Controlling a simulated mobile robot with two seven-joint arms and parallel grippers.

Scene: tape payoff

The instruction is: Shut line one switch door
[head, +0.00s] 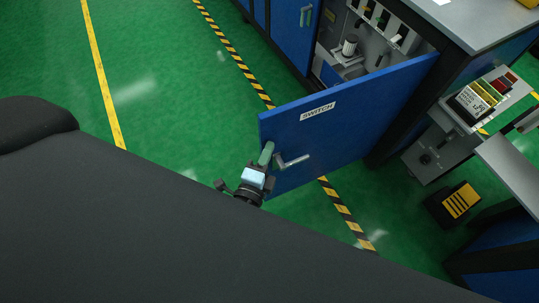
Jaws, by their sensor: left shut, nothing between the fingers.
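The blue switch door (345,120), labelled SWITCH, stands open, swung out from the blue cabinet (290,35) over the green floor. Its free edge is at the left, and its outer face is towards me. A grey lever handle (292,162) sits on that face near the free edge, with a pale green grip beside it. My left gripper (257,174) is shut and empty at the lower left corner of the door, close to the handle. I cannot tell whether it touches the door or the grip. My right gripper is out of view.
The open compartment (352,62) behind the door holds a white cylinder and switchgear. A grey control box (480,97) with coloured labels and a black-and-yellow block (453,204) stand at the right. The floor (160,60) left of the door is clear, crossed by a striped line.

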